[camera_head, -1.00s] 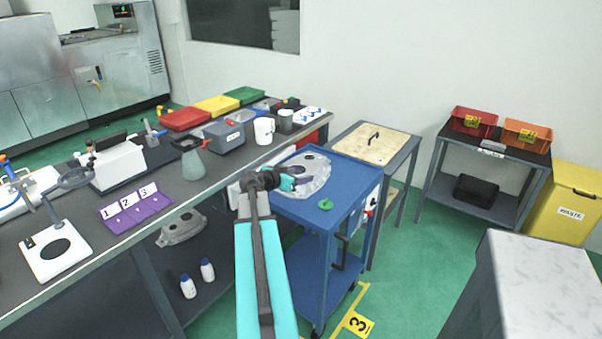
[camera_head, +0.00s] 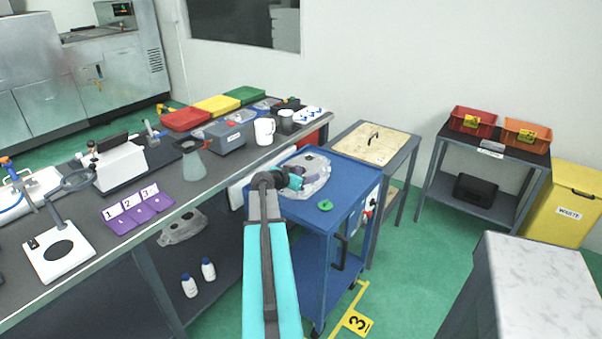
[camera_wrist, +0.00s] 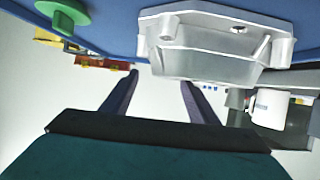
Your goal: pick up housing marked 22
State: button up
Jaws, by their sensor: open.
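A silvery cast housing (camera_head: 318,183) lies on the blue cart top beside the bench. It also fills the upper middle of the wrist view (camera_wrist: 205,58), with lugs and bolt holes showing. No number is readable on it. My gripper (camera_head: 301,175) is at the housing's left part in the head view, partly hidden by my wrist. In the wrist view my gripper (camera_wrist: 159,78) has its two dark fingers apart with nothing between them, close to the housing's edge. A second grey housing (camera_head: 182,227) lies on the bench's lower shelf, its mark unreadable.
The blue cart (camera_head: 350,182) carries a green knob-like piece (camera_head: 325,205) near the housing. A white mug (camera_head: 264,131) and grey box (camera_head: 228,136) stand on the bench nearby. A wood-topped table (camera_head: 372,141) stands behind the cart.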

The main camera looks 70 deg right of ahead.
jog(key=shift+x, duration=1.1)
grip_shut()
jog(key=shift+w+r, duration=0.1)
jog(key=shift+r, duration=0.05)
